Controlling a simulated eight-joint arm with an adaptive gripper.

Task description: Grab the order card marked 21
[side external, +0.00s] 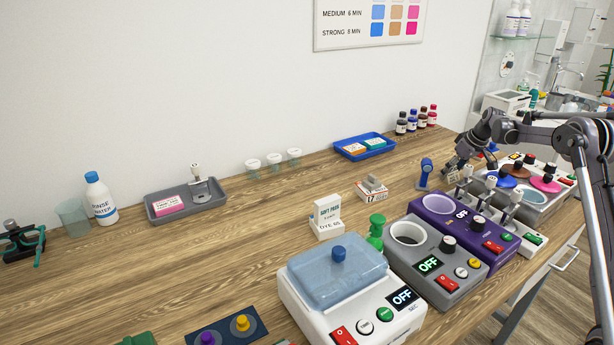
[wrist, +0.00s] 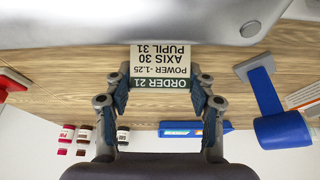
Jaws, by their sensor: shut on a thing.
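The order card marked 21 (wrist: 160,64) is cream with a dark green band and shows upside down in the wrist view. It also reads power -1.25, axis 30, pupil 31. My gripper (wrist: 162,86) is shut on it, with a finger at each side edge. In the side view my gripper (side external: 456,169) is at the right, behind the purple machine, and the card is too small there to read.
A stand with a card marked 17 (side external: 373,186) is on the wooden table. A blue device (side external: 425,174) stands left of my gripper. The purple machine (side external: 462,219) and grey machine (side external: 437,262) are in front. A blue tray (side external: 364,146) and small bottles (side external: 412,122) are behind.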

